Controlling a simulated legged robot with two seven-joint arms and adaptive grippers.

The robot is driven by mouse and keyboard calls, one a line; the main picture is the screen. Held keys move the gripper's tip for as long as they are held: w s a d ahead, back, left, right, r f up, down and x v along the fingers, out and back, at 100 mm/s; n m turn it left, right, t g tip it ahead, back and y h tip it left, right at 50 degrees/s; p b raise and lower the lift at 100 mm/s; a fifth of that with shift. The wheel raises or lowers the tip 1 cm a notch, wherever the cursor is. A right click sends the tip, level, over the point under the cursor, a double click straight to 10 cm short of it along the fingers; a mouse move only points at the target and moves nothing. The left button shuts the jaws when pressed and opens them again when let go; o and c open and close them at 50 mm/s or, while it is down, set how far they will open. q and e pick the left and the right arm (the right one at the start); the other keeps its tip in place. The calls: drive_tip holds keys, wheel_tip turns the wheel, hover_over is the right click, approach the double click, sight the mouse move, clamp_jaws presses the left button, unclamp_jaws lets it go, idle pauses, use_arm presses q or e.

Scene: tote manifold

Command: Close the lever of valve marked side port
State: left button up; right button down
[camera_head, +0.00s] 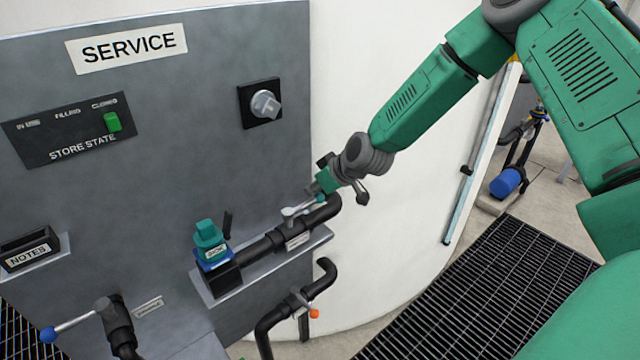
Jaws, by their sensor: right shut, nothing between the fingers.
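My right gripper (318,188) reaches down from the upper right. It is shut and empty, at the right end of a dark horizontal pipe (262,247). A pale valve lever (295,211) lies just below and left of its fingertips; I cannot tell whether they touch. A small label (298,241) sits on the pipe below this lever, too small to read. Another valve at the lower left has a lever with a blue knob (48,335) and a small unreadable label (148,306). I cannot tell which is marked side port. My left gripper is not in view.
A grey panel (200,120) carries a SERVICE sign (127,48), a STORE STATE plate (70,133), a rotary knob (265,104) and a NOTES box (30,250). A teal-topped block (208,235) stands on the pipe shelf. A lower bent pipe has an orange-tipped handle (314,314).

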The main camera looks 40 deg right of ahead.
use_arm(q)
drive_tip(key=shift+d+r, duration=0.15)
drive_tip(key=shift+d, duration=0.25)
use_arm(e)
drive_tip(key=shift+w+d+f, duration=0.2)
drive_tip(key=shift+d+f, duration=0.15)
drive_tip(key=shift+f, duration=0.05)
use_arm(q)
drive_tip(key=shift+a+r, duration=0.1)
use_arm(e)
drive_tip(key=shift+s+a, duration=0.1)
drive_tip(key=shift+a, duration=0.05)
